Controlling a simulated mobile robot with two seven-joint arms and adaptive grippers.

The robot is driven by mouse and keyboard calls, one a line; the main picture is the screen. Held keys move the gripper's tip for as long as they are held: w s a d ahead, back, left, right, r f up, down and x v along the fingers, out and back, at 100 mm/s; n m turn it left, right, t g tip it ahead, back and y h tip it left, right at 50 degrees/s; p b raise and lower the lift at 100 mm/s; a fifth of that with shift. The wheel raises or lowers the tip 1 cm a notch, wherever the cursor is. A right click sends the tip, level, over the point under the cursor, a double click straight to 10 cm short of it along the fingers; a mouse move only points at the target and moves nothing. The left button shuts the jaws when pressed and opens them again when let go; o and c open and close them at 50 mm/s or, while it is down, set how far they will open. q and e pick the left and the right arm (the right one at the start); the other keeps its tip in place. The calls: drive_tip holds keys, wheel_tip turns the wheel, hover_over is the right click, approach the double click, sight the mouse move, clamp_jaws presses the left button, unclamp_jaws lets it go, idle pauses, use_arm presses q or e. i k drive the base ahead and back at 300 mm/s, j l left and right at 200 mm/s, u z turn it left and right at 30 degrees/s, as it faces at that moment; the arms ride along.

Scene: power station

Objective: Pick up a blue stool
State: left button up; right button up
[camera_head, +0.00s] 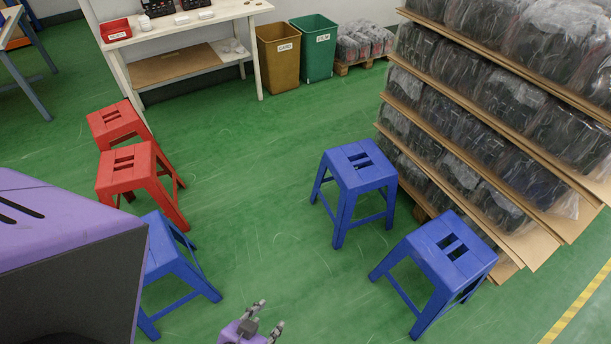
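A blue stool (359,167) stands upright on the green floor right of the middle. A second blue stool (437,262) stands nearer and further right, beside the stacked goods. A third blue stool (165,258) stands at the lower left, partly hidden behind the purple and black body at the left edge. My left gripper (266,320) shows at the bottom edge, with two grey fingers apart and nothing between them. It is between the left blue stool and the right-hand ones, touching none of them in the picture. My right gripper is not in the picture.
Two red stools (137,168) stand at the left. A tall stack of wrapped black goods (480,120) on cardboard layers fills the right. A brown bin (279,58) and a green bin (315,48) stand by a white table (190,22). The floor in the middle is clear.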

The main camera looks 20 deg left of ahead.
sight(376, 171)
drive_tip(key=u, duration=0.35)
drive_tip(key=i+z, duration=0.15)
drive_tip(key=i, duration=0.4)
drive_tip(key=i+j+z, duration=0.1)
drive_tip(key=i, duration=0.45)
drive_tip(key=i+j+z, duration=0.15)
drive_tip(key=i, duration=0.4)
drive_tip(key=j, duration=0.1)
